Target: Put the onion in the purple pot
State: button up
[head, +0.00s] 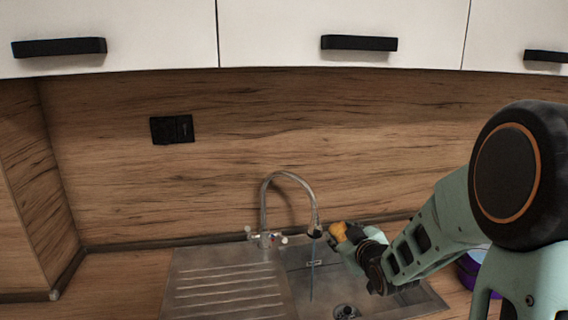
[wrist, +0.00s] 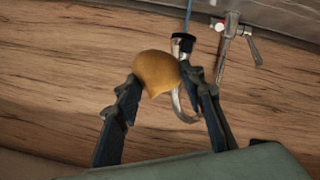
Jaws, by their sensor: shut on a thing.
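The onion (wrist: 157,72) is yellow-brown and sits between the fingers of my gripper (wrist: 165,85) in the wrist view. In the head view the onion (head: 338,231) shows at the tip of my gripper (head: 346,236), held above the right part of the sink, close to the tap's spout. The purple pot (head: 470,268) stands on the counter to the right of the sink. It is mostly hidden behind my arm, so I see only part of its side and rim.
A tap (head: 266,215) with a curved spout rises behind the sink (head: 225,285), close to my gripper. The sink has a ribbed drainer on the left and a basin on the right. White wall cupboards (head: 120,30) hang above. A black socket (head: 172,129) is on the splashback.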

aim_at(339, 226)
jog(key=r+p, duration=0.1)
jog(key=s+a+r+m+h, duration=0.1)
jog(key=r, duration=0.1)
jog(key=shift+s+a+p, duration=0.15)
jog(key=shift+a+p, duration=0.05)
jog(key=shift+p, duration=0.2)
jog(key=shift+s+a+r+h+p, duration=0.25)
jog(key=shift+s+r+h+p, duration=0.1)
jog(key=shift+s+r+h, duration=0.1)
